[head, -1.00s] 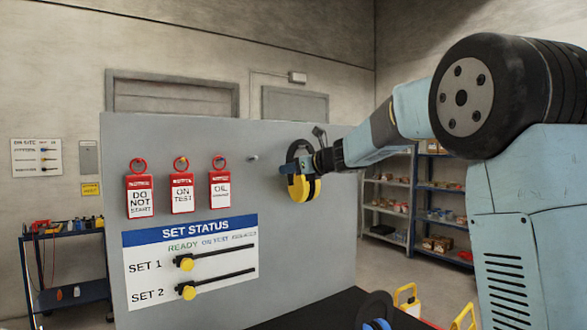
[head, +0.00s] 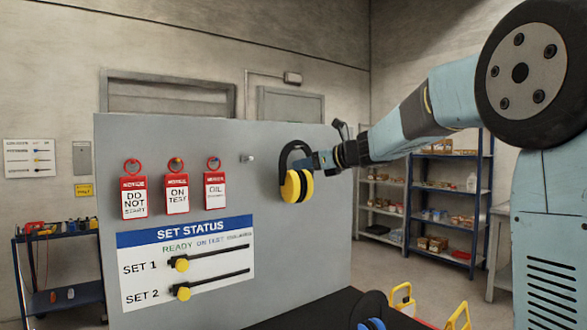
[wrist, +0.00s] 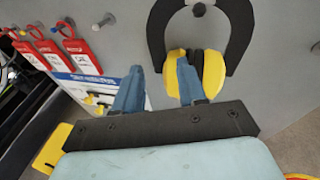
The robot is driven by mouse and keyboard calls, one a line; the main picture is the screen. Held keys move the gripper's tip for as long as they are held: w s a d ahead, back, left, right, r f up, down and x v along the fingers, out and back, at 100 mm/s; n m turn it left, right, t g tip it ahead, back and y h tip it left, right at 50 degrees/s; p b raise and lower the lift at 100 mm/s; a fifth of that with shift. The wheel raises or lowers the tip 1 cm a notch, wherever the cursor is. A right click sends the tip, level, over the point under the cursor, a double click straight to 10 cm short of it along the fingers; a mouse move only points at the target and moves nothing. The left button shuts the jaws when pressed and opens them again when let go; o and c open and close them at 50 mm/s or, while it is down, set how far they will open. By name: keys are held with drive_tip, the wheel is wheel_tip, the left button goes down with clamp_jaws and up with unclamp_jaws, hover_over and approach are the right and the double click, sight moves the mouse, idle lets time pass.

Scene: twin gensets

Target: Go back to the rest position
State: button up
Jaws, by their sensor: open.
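My gripper (head: 316,160) is raised in front of the grey board, close to the yellow and black ear defenders (head: 297,186). In the wrist view my gripper (wrist: 158,84) has its two blue fingers spread apart with nothing between them. The ear defenders (wrist: 210,72) hang on the board by their black headband, just beyond the right finger, which overlaps a yellow cup in that view. I cannot tell whether the finger touches the cup.
The grey board (head: 300,240) carries several red tags (head: 176,194), a bare peg (head: 247,158) and a SET STATUS panel (head: 185,262) with two yellow sliders. A shelf rack (head: 447,200) stands behind at right, a blue cart (head: 60,270) at left.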

drive_tip(key=s+d+r+m+t+h, duration=0.2)
drive_tip(key=s+d+m+t+h, duration=0.15)
drive_tip(key=d+m, duration=0.3)
drive_tip(key=s+d+r+m+t+h, duration=0.2)
drive_tip(key=s+d+m+t, duration=0.15)
drive_tip(key=d+m, duration=0.35)
drive_tip(key=s+d+f+m+g+h, duration=0.2)
drive_tip(key=s+d+f+m+h, duration=0.4)
drive_tip(key=m, duration=0.8)
drive_tip(key=s+f+m+g, duration=0.4)
drive_tip(key=s+f+m, duration=0.5)
drive_tip(key=s, duration=0.4)
drive_tip(key=s+a+f+m+g, duration=0.1)
drive_tip(key=s+f+m+g, duration=0.4)
drive_tip(key=s+f+m, duration=0.5)
drive_tip(key=s, duration=0.4)
drive_tip(key=shift+f+g, duration=0.3)
drive_tip(key=shift+f, duration=0.05)
